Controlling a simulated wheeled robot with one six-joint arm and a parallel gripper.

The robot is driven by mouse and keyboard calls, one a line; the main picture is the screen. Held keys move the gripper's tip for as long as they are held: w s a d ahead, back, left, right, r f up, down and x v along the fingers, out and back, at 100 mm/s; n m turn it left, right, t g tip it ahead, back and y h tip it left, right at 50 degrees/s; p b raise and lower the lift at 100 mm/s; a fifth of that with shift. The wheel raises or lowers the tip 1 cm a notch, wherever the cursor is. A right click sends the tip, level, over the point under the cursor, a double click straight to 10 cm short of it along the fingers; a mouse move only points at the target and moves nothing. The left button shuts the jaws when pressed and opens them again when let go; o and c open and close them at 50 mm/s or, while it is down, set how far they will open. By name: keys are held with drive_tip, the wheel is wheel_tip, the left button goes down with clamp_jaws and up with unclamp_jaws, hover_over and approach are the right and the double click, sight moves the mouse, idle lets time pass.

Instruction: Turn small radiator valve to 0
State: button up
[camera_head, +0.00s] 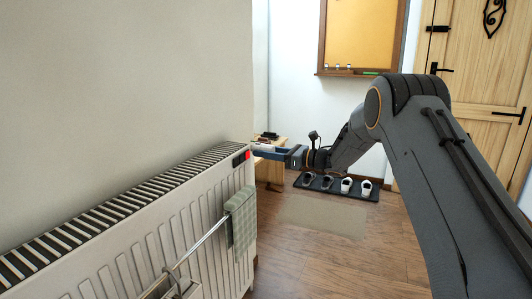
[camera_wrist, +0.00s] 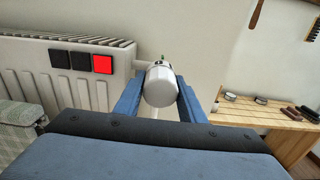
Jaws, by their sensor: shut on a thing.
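The small radiator valve (camera_wrist: 160,88) is a white rounded knob at the end of the radiator (camera_wrist: 28,66), in the middle of the wrist view. My gripper (camera_wrist: 160,96) has one blue finger on each side of the knob and is shut on it. In the head view, my gripper (camera_head: 272,153) reaches in from the right to the radiator's far end. The valve cannot be made out there. I cannot read any number or mark on the knob.
The white radiator (camera_head: 170,240) runs along the left wall, with a checked cloth (camera_head: 241,220) on a rail. Its end has two black squares and one red square (camera_wrist: 102,64). A wooden bench (camera_wrist: 262,113) with small items stands close by. Shoes sit on a dark mat (camera_head: 328,188).

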drive_tip(key=m+p, duration=0.1)
drive_tip(key=m, duration=0.4)
drive_tip(key=shift+s, duration=0.15)
drive_tip(key=m+p, duration=0.1)
drive_tip(key=m, duration=0.3)
drive_tip(key=shift+r+m, duration=0.1)
drive_tip(key=shift+m, duration=0.2)
drive_tip(key=m+p, duration=0.2)
drive_tip(key=m, duration=0.3)
drive_tip(key=shift+s, duration=0.1)
drive_tip(key=m+p, duration=0.1)
drive_tip(key=m, duration=0.4)
drive_tip(key=shift+r, duration=0.1)
drive_tip(key=m+p, duration=0.1)
drive_tip(key=m, duration=0.4)
drive_tip(key=m+p, duration=0.1)
drive_tip(key=m, duration=0.4)
drive_tip(key=shift+r, duration=0.1)
drive_tip(key=m+p, duration=0.1)
drive_tip(key=m, duration=0.8)
drive_tip(key=shift+w, duration=0.2)
